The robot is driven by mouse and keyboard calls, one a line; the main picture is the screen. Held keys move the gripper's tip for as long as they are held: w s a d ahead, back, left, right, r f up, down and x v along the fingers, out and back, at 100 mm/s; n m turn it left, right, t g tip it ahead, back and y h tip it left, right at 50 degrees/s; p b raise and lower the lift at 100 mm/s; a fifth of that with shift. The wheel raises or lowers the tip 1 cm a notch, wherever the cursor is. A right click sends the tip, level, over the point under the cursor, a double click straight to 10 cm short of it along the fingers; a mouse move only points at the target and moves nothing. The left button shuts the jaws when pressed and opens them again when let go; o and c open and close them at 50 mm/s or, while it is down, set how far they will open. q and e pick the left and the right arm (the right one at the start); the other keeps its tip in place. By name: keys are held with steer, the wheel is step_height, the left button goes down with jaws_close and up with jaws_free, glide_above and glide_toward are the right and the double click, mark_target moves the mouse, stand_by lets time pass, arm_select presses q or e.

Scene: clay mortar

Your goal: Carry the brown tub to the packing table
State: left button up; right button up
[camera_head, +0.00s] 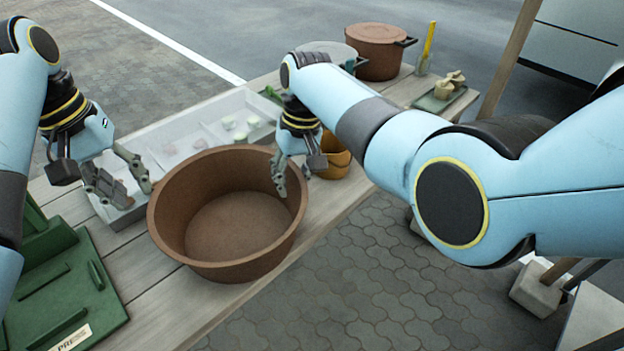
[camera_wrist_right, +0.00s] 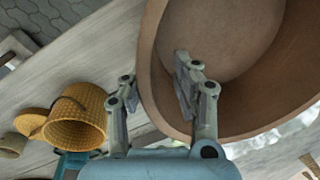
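The large round brown tub (camera_head: 205,258) is open, looks empty and stands upright on the wooden table (camera_head: 150,285). My right gripper (camera_head: 279,178) is at the tub's right-hand rim. In the right wrist view the tub (camera_wrist_right: 235,50) fills the upper right, and my right gripper (camera_wrist_right: 152,95) is open, with one finger inside the tub and the other outside. The wall lies between them. My left gripper (camera_head: 122,182) is open beside the tub's left rim; whether it touches is unclear. I cannot tell which surface is the packing table.
A white compartment tray (camera_head: 150,150) lies behind the tub. An orange woven mug (camera_head: 338,158) is close to its right; it also shows in the wrist view (camera_wrist_right: 75,120). A green press (camera_head: 65,285) is at left. A lidded brown pot (camera_head: 377,55) stands far back. Paved floor lies in front.

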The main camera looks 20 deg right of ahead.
steer(key=r, duration=0.4)
steer(key=d+r, duration=0.1)
steer(key=r, duration=0.1)
steer(key=shift+r, duration=0.25)
